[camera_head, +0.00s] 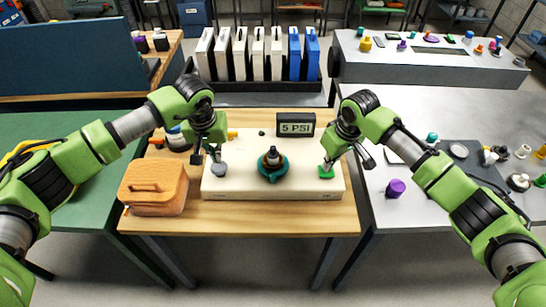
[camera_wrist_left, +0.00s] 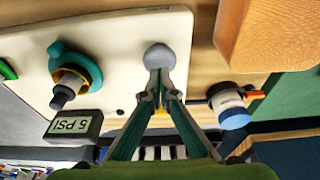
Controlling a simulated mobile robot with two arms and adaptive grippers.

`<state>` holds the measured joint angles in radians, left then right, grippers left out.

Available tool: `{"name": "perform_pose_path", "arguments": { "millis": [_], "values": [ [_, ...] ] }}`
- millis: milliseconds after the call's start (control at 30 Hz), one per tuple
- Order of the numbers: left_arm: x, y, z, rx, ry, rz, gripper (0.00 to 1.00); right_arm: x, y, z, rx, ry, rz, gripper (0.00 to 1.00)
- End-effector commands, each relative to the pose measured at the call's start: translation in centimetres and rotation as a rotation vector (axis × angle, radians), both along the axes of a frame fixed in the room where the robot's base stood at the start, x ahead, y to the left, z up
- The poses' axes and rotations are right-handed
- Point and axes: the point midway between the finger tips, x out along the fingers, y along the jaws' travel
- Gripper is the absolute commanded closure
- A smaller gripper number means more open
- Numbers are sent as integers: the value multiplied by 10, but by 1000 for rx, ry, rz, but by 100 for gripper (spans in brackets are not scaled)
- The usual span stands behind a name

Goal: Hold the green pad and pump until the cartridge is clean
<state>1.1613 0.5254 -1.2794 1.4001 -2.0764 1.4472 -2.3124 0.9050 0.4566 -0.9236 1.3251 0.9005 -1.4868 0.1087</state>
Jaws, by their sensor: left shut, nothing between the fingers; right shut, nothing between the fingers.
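A cream base unit (camera_head: 300,188) sits on the wooden table. A dark cartridge (camera_head: 272,156) stands upright in a teal ring (camera_head: 272,174) at its middle; they also show in the left wrist view, cartridge (camera_wrist_left: 64,95) and ring (camera_wrist_left: 85,60). The green pad (camera_head: 326,172) is at the unit's right, a round grey knob (camera_head: 219,170) at its left. My left gripper (camera_head: 214,158) is shut and empty, tips at the grey knob (camera_wrist_left: 159,56). My right gripper (camera_head: 328,163) is shut and empty, its tips right at the green pad; contact is hard to tell.
A display (camera_head: 296,124) reading 5 PSI stands behind the unit. A wooden box (camera_head: 154,188) is at the left, with a white and blue jar (camera_wrist_left: 230,105) near it. A grey table (camera_head: 400,210) at the right carries a purple piece (camera_head: 395,188) and several small parts.

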Motion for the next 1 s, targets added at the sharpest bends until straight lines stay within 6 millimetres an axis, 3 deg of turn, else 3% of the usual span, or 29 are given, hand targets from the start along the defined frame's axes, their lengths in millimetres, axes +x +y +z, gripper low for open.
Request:
{"name": "perform_pose_path", "arguments": {
  "millis": [533, 1000],
  "values": [
    [0, 0, 54, 1, -2, 0, 100, 0, 0, 0, 0, 0, 0, 100],
    [0, 0, 59, 0, 0, 0, 100, 0, 0, 3, 0, -1, 0, 100]
  ]
}}
